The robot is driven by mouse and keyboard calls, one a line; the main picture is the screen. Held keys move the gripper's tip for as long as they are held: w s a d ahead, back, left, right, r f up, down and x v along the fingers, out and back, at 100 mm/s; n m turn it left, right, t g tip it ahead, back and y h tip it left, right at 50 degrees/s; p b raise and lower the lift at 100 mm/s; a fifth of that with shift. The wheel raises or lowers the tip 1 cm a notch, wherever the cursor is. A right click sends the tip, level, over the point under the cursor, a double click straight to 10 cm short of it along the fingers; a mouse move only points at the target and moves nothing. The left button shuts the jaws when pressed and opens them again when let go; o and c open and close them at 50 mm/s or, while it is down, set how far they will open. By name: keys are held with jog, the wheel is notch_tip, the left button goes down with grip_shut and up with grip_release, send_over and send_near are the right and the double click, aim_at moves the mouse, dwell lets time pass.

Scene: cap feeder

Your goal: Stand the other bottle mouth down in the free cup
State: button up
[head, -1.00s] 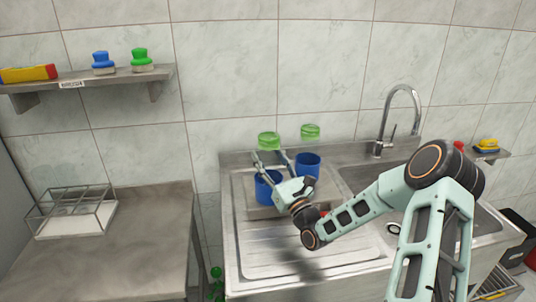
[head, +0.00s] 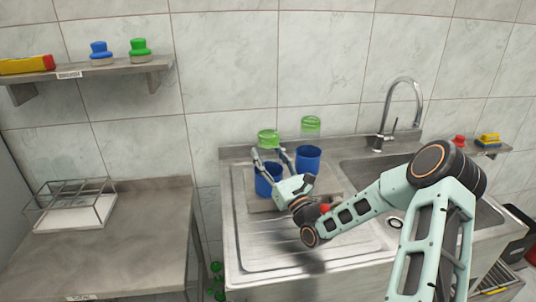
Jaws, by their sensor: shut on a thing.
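A blue cup (head: 267,182) stands at the left on a grey mat on the draining board. A second blue cup (head: 308,159) stands behind it to the right. A clear green bottle shape (head: 310,125) shows right above the second cup, upright in line with it; its lower part is hard to make out. My gripper (head: 269,151) is over the left cup, its two fingers apart and shut on another green bottle (head: 268,138). The green end of this bottle is above the fingertips. Its mouth and lower part are hidden or too faint, so I cannot tell how deep it is in the cup.
The sink and tap (head: 402,100) are at the right, beyond my arm. A worktop (head: 140,240) with a wire-framed rack (head: 75,210) is at the left. A wall shelf (head: 130,70) holds blue and green stoppered items. The tiled wall is close behind the cups.

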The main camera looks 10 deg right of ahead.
jog(key=o, duration=1)
